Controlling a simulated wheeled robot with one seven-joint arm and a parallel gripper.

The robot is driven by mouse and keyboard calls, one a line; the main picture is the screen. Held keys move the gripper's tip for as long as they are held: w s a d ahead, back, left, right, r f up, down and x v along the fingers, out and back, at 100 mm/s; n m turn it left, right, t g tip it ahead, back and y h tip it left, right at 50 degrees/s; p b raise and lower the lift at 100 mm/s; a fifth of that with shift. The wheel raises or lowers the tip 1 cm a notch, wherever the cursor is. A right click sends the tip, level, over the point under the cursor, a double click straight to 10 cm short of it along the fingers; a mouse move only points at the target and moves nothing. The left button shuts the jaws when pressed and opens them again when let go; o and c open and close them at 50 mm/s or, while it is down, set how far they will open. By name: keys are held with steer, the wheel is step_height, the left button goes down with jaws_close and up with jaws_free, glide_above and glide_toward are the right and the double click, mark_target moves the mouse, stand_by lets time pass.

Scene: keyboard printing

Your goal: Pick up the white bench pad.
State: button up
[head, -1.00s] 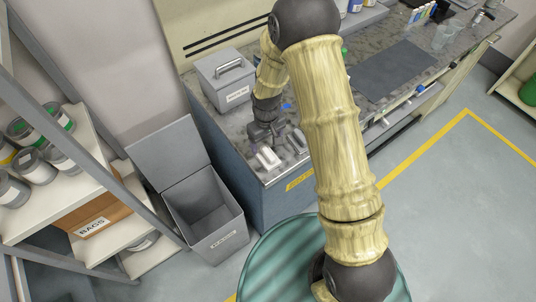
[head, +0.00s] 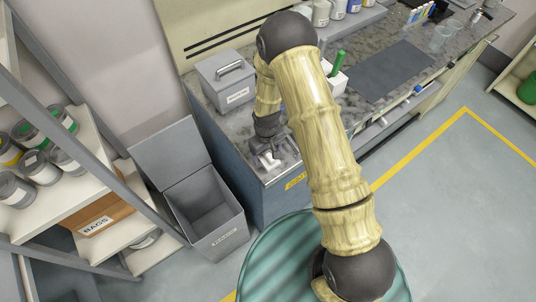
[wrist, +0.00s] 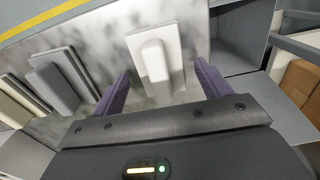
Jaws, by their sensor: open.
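The white bench pad (wrist: 154,62) lies on the marbled bench top, a pale slab with a raised block on it. In the wrist view it is ahead of my gripper (wrist: 160,85), roughly centred between the two purple fingers. The fingers are open, with the pad's near end between or just below them; I cannot tell how far above the bench they are. In the head view my gripper (head: 270,152) is over the bench's near left corner, with the white pad (head: 269,163) partly hidden beneath it.
A grey pad (wrist: 57,88) and a cream pad (wrist: 17,100) lie left of the white one in the wrist view. A lidded grey box (head: 226,80) stands behind my gripper. An open grey bin (head: 207,205) stands on the floor beside the bench.

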mark_target(267, 152)
steer(key=shift+s+f, duration=0.15)
stand_by(0.4)
steer(key=c, duration=1)
steer(key=shift+w, duration=0.25)
steer(key=shift+r, duration=0.4)
step_height(267, 152, up, 9)
steer(key=b, duration=0.3)
steer(key=shift+f, duration=0.1)
steer(key=shift+s+a+r, duration=0.1)
steer(key=shift+s+r, duration=0.1)
steer(key=shift+r, duration=0.05)
